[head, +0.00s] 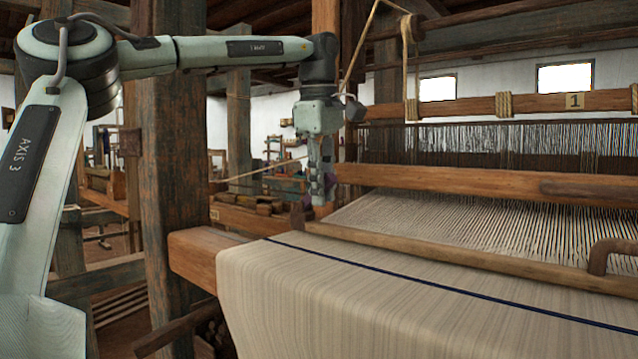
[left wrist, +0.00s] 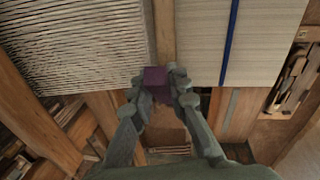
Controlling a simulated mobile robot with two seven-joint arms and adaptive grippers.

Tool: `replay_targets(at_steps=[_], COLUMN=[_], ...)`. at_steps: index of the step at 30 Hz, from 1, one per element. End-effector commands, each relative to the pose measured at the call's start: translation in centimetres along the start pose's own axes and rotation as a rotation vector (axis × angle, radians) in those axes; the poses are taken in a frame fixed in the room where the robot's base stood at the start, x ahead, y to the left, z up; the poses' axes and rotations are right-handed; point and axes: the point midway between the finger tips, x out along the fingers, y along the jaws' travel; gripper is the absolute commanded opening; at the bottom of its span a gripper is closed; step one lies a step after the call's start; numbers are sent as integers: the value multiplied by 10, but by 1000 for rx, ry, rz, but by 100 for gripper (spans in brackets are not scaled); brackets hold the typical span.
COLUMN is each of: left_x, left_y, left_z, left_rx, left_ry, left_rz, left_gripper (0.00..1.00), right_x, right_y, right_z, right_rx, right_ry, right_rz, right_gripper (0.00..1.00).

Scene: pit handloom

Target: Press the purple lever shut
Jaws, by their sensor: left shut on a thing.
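The purple lever (left wrist: 154,76) shows in the left wrist view as a small block at the end of a wooden beam, beside the edge of the cloth. My left gripper (left wrist: 157,86) is shut on it, with one finger on each side. In the head view my left gripper (head: 321,188) points down at the left end of the loom's front beams. The lever is mostly hidden behind the fingers there, with only small purple patches showing. How far the lever is turned cannot be told. My right gripper is not in view.
Woven cloth (head: 400,290) with a dark blue stripe covers the front beam, and pale warp threads (head: 470,225) stretch behind it. A thick wooden post (head: 172,130) stands left of the gripper. A wooden crossbeam (head: 470,183) runs right of it. A curved wooden handle (head: 606,252) is at the far right.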

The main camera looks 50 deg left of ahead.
Motion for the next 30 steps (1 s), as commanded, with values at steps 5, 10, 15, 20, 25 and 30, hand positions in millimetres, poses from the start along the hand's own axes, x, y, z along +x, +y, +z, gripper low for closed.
replay_targets(at_steps=[5,10,15,20,25,30], left_x=[4,7,9,9,9,9], left_y=[-2,-2,-2,-2,-2,-2], left_z=[4,6,7,7,7,7], left_rx=[16,24,26,27,27,27], left_ry=[99,156,182,186,185,185], left_rz=[13,21,24,25,25,25], left_gripper=[0,0,0,0,0,30], right_x=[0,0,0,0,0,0], right_y=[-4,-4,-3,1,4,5], right_z=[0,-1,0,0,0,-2], right_rx=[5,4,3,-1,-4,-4], right_ry=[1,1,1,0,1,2], right_rz=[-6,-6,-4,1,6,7], right_gripper=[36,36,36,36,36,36])
